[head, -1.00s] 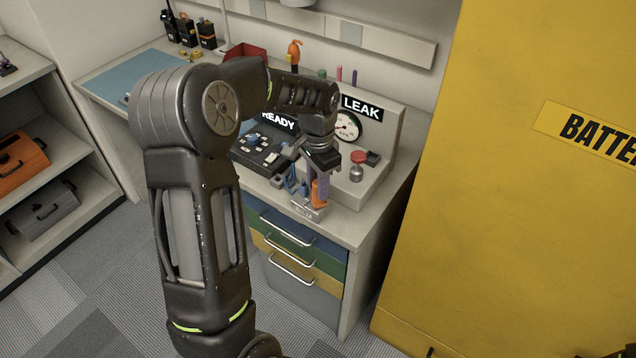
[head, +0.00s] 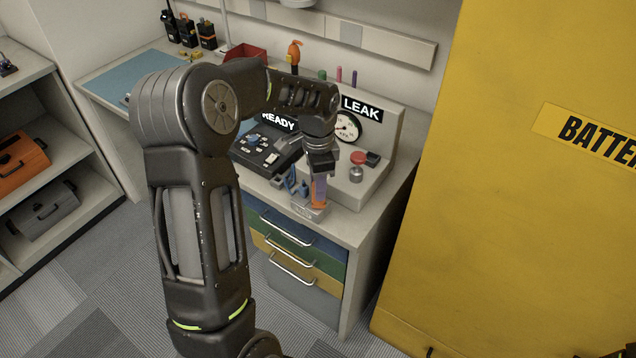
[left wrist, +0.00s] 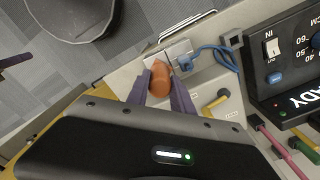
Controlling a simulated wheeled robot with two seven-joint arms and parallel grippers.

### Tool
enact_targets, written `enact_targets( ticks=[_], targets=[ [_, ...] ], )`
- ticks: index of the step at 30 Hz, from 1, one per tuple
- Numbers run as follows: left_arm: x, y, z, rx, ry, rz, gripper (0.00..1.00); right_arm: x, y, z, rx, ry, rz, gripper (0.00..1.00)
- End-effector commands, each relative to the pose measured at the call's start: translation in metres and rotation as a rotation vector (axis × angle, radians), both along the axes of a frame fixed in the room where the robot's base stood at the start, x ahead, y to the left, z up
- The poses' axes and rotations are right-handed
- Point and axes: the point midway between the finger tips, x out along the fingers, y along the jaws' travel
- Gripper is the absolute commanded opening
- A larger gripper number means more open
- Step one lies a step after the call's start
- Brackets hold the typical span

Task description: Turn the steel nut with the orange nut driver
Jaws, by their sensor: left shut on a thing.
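The orange nut driver (head: 318,205) stands in or on a small pale metal block at the front edge of the bench, mostly covered by my fingers. My left gripper (head: 319,190) is shut on its handle from above, with purple fingers on either side. The left wrist view shows the orange handle (left wrist: 160,84) between the two fingers (left wrist: 159,86), beside the metal block (left wrist: 178,52). I cannot clearly make out the steel nut.
A grey console with a gauge (head: 347,127), a red knob (head: 358,158) and a metal post (head: 355,174) stands just right of the gripper. A yellow cabinet (head: 500,240) closes off the right.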

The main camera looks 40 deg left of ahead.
Motion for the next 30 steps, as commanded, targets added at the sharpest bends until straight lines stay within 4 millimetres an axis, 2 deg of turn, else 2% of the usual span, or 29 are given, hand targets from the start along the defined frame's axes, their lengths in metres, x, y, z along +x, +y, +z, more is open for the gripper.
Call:
enact_targets(
  ticks=[2, 8, 30],
  targets=[
    [0.0, 0.0, 0.001, 0.0, 0.0, -0.077, 0.0, 0.0, 0.0, 0.002, -0.001, 0.0, 0.0, 0.0],
    [0.0, 0.0, 0.003, 0.001, -0.001, -0.066, 0.0, 0.0, 0.0, 0.003, -0.001, 0.0, 0.0, 0.0],
    [0.0, 0.0, 0.035, 0.001, -0.001, -0.063, 0.0, 0.0, 0.0, 0.026, -0.001, 0.0, 0.0, 0.0]
  ],
)
